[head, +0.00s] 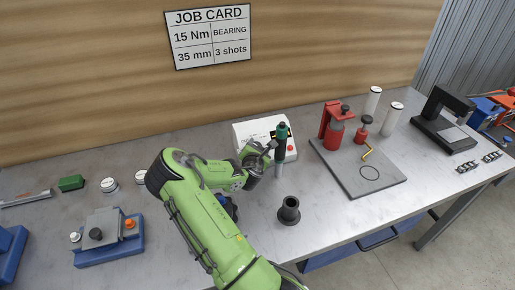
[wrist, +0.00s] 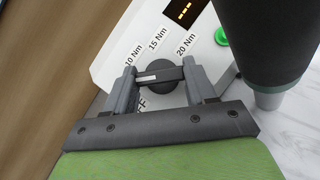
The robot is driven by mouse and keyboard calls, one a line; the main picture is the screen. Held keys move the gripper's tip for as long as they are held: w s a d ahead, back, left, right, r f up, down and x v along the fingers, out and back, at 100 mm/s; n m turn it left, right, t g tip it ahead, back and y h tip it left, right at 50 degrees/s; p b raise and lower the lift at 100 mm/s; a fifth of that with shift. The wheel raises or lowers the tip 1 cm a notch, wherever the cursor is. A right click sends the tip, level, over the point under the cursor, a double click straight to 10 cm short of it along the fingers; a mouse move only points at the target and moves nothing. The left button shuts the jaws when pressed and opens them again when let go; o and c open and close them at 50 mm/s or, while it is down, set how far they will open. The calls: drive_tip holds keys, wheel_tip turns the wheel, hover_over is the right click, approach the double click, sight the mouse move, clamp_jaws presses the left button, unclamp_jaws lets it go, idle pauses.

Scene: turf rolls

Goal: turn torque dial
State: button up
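The torque dial (wrist: 161,84) is a dark round knob with a raised bar across it, on a white box (head: 242,130). A white mark on the bar's left end points left in the wrist view, between the OFF and 10 Nm labels. The labels 10, 15 and 20 Nm run round its upper side; OFF is partly hidden. My gripper (wrist: 160,74) has one finger at each end of the bar, with no clear gap seen, and looks shut on it. In the head view my gripper (head: 262,154) is at the box's front and hides the dial.
A dark upright tool (head: 282,135) stands close to the gripper's right. A black flanged cup (head: 289,211) is in front. A red press on a grey plate (head: 375,185) is to the right. The job card (head: 208,36) on the wall reads 15 Nm. The box's display (wrist: 184,12) shows dashes.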

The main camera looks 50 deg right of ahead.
drive_tip(key=c, duration=0.3)
drive_tip(key=shift+c, duration=0.2)
drive_tip(key=m+g, duration=0.1)
drive_tip(key=m, duration=0.1)
drive_tip(key=m+g+p, duration=0.1)
drive_tip(key=m, duration=0.1)
drive_tip(key=shift+w+r, duration=0.15)
drive_tip(key=shift+r, duration=0.05)
drive_tip(key=m+g+y, duration=0.1)
drive_tip(key=m+g, duration=0.2)
drive_tip(key=m, duration=0.1)
drive_tip(key=shift+w+m+p, duration=0.1)
drive_tip(key=shift+m+p, duration=0.2)
drive_tip(key=shift+m, duration=0.1)
drive_tip(key=m+g+y, duration=0.1)
drive_tip(key=m, duration=0.1)
drive_tip(key=m+g+y, duration=0.1)
drive_tip(key=m, duration=0.2)
drive_tip(key=shift+d+r, duration=0.15)
drive_tip(key=shift+m+g+y, duration=0.3)
drive_tip(key=shift+m+y, duration=1.1)
drive_tip(key=shift+m, duration=0.4)
